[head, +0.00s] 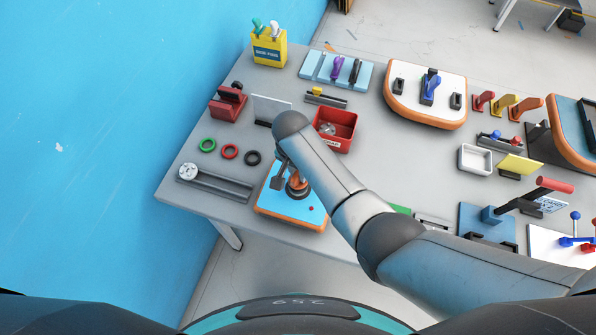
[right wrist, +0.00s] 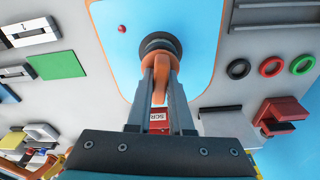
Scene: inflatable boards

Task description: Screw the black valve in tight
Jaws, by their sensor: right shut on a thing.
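The black valve (head: 297,193) sits on a blue inflatable board (head: 277,208) with an orange rim, near the table's front-left edge. In the right wrist view the valve (right wrist: 160,40) is a dark, stepped round piece on the board. An orange tool (right wrist: 160,84) stands against the valve, its end at the valve's round top. My right gripper (right wrist: 160,72) is shut on the orange tool, one finger on each side. In the head view my right arm covers part of the board and the gripper. My left gripper is not in view.
Green (head: 207,145), red (head: 230,151) and black (head: 252,158) rings lie left of the board. A grey gauge tool (head: 215,182) lies in front of them. A red bin (head: 347,117) stands behind the board. Other fixtures crowd the table's right side.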

